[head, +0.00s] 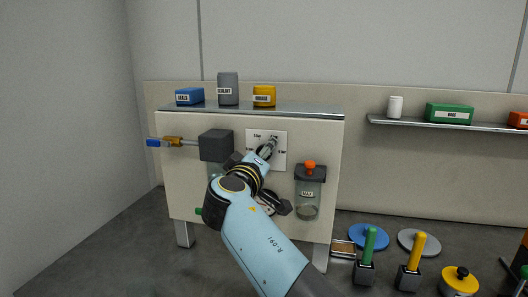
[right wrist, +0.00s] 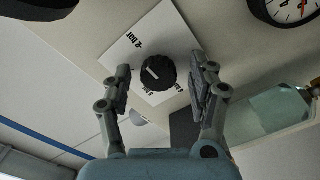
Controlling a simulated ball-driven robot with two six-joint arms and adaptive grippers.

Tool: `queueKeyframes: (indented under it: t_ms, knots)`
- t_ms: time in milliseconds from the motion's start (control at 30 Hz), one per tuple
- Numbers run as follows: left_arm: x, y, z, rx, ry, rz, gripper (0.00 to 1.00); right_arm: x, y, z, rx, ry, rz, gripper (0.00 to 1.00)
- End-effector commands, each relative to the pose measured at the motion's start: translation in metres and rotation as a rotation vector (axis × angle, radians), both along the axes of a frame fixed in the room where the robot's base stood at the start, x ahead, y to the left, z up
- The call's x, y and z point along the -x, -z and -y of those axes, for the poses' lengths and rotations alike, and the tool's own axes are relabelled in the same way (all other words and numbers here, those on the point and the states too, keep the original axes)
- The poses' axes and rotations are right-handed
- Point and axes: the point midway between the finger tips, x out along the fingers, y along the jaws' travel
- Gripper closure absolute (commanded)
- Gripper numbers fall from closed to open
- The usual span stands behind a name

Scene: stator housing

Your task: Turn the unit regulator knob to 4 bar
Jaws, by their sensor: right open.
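The black regulator knob (right wrist: 158,72) sits on a white label plate (right wrist: 166,22) in the right wrist view. A short white mark shows on the knob's face. My right gripper (right wrist: 165,71) is open, with one finger on each side of the knob and visible gaps between. In the head view the plate (head: 280,160) is on the cabinet front, and my right gripper (head: 269,147) reaches in front of it and hides most of the knob. My left gripper is not in view.
A round gauge (right wrist: 291,8) is beside the plate in the right wrist view. A bowl with an orange knob (head: 310,165) hangs to the right on the cabinet (head: 185,180). Boxes stand on the cabinet top. A grey block (head: 215,145) is left of the plate.

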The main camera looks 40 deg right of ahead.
Motion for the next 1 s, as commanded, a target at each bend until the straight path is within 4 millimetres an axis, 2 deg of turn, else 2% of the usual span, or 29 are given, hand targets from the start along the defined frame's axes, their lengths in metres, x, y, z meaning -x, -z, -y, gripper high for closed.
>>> queueKeyframes:
  t_ms: [167,500,600,1000]
  knots:
    - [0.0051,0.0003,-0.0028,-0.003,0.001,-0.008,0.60,0.0000,0.0002,-0.0001,0.000,0.000,0.000,0.40]
    - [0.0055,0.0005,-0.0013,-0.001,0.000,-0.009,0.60,-0.0002,0.0002,0.0000,0.000,0.000,0.000,0.85]
    - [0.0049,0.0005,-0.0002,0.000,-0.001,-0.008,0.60,-0.0001,0.0003,-0.0001,-0.001,-0.001,-0.001,0.96]
    - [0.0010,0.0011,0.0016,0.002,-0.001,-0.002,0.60,-0.0002,0.0006,0.0000,0.056,0.000,-0.067,0.96]
